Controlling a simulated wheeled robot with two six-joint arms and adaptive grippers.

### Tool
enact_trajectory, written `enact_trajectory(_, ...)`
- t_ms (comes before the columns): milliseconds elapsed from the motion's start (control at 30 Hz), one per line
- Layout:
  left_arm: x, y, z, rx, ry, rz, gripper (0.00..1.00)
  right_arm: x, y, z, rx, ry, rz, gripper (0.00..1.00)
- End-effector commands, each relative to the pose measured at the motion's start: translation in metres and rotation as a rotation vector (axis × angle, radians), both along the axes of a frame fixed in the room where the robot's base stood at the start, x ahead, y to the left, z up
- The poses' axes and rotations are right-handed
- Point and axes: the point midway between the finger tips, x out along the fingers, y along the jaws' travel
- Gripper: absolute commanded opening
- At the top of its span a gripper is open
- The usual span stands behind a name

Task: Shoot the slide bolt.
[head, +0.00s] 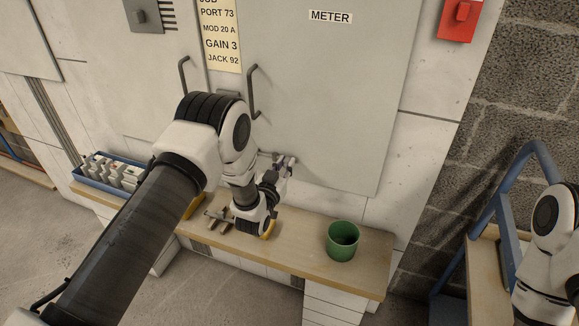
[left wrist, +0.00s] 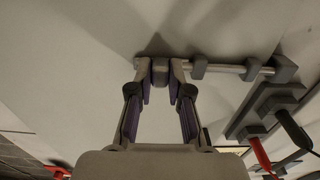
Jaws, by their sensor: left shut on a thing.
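The slide bolt is a thin metal rod in grey brackets on the grey cabinet door. In the left wrist view its rod (left wrist: 228,68) runs sideways through the brackets to a grey block at the right. My left gripper (left wrist: 160,75) is shut on the bolt's grey knob (left wrist: 160,70), with one finger on each side. In the head view my left gripper (head: 284,166) is at the door's lower left edge, and my arm hides part of the door seam. Only a little of the bolt (head: 265,154) shows there. My right arm is at the right edge; its gripper is out of view.
A wooden shelf (head: 310,238) below the doors holds a green cup (head: 342,241), a grey metal piece (head: 218,217) and a blue tray (head: 83,181) of small boxes. Door handles (head: 252,92) stand out above. A blue frame (head: 480,220) is at the right.

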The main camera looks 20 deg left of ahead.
Motion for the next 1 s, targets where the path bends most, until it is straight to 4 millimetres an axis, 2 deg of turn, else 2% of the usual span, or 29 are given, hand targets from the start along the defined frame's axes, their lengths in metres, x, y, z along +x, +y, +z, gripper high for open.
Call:
enact_trajectory(33,0.001,0.002,0.002,-0.001,-0.003,0.005,0.00,0.000,0.000,0.000,0.000,0.000,0.000,0.49)
enact_trajectory(67,0.001,0.002,0.002,-0.001,-0.003,0.005,0.25,0.000,0.000,0.000,0.000,0.000,0.000,0.49)
enact_trajectory(100,0.001,0.002,0.002,-0.001,-0.003,0.005,0.39,0.000,0.000,0.000,0.000,0.000,0.000,0.49)
enact_trajectory(133,0.001,0.002,0.002,-0.001,-0.003,0.005,0.44,0.000,0.000,0.000,0.000,0.000,0.000,0.49)
enact_trajectory(400,0.000,0.001,0.001,0.000,-0.002,0.003,0.44,0.000,0.000,0.000,0.000,0.000,0.000,0.49)
enact_trajectory(533,-0.010,0.001,0.000,0.000,0.000,0.003,0.44,0.000,0.000,0.000,0.000,0.000,0.000,0.49)
enact_trajectory(667,-0.037,0.003,0.000,0.000,0.003,0.004,0.44,0.000,0.000,0.000,0.000,0.000,0.000,0.49)
enact_trajectory(900,-0.097,0.005,0.000,-0.001,0.002,0.005,0.44,0.000,0.000,0.000,0.000,0.000,0.000,0.49)
enact_trajectory(1000,-0.113,0.006,0.000,-0.001,0.001,0.005,0.44,0.000,0.000,0.000,0.000,0.000,0.000,0.49)
